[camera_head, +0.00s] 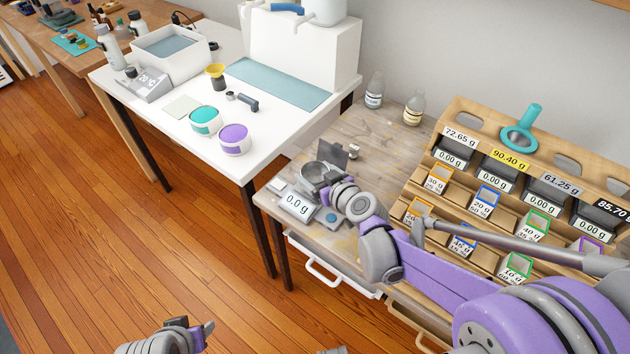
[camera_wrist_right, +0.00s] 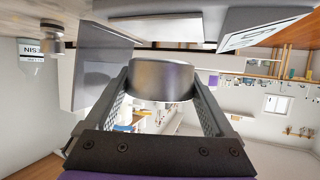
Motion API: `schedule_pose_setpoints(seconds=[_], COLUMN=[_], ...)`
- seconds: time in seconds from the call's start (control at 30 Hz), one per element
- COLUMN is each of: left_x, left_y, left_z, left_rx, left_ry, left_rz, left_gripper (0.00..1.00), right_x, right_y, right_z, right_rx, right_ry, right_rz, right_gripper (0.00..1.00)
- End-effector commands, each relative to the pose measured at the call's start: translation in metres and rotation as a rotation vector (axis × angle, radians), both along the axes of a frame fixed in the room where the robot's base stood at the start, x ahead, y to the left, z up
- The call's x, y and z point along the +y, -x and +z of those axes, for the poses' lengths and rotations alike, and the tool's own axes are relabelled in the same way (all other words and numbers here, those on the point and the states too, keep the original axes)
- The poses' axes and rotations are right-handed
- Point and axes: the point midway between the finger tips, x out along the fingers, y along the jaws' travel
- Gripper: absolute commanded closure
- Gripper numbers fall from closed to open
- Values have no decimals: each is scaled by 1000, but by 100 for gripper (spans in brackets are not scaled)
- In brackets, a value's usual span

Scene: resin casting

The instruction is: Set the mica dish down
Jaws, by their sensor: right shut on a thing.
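The mica dish is a small round grey metal dish (camera_wrist_right: 160,80) between the two fingers of my right gripper (camera_wrist_right: 158,92) in the wrist view. The right gripper (camera_head: 322,180) is shut on it. In the head view the gripper is over the small scale (camera_head: 297,205) on the wooden bench, and the dish (camera_head: 313,170) is partly hidden by it. The scale display reads 0.0 g. I cannot tell whether the dish touches the scale. My left gripper (camera_head: 192,332) is low at the bottom edge, over the floor, away from the bench; its jaw opening is unclear.
A grey upright plate (camera_head: 332,154) stands close behind the dish. Two bottles (camera_head: 374,90) stand at the back. A white table (camera_head: 170,130) with tubs is at left.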

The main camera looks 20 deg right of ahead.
Motion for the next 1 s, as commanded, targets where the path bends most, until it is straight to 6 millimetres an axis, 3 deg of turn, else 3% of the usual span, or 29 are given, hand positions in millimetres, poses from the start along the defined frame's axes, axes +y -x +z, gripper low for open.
schedule_pose_setpoints(seconds=[0.13, 0.53, 0.57, 0.6, 0.9, 1.0], left_x=[0, 0, 0, 0, 0, 0], left_y=[0, 0, 0, 0, 0, 0], left_z=[-11, -13, -13, -12, -10, -6], left_rx=[4, 4, 4, 4, 3, 2], left_ry=[0, 0, 0, 0, 0, 0], left_rz=[0, 0, 0, 0, 0, 0], left_gripper=[50, 50, 50, 50, 50, 50], right_x=[0, 0, 0, 0, 0, -3], right_y=[-1, 0, 0, 0, 0, 9], right_z=[-24, -29, -29, -28, -24, -19], right_rx=[1, 0, 0, 0, 0, 0], right_ry=[0, 0, 0, 0, 0, 0], right_rz=[0, 0, 0, 0, 0, -1], right_gripper=[65, 65, 9, 2, 0, 0])
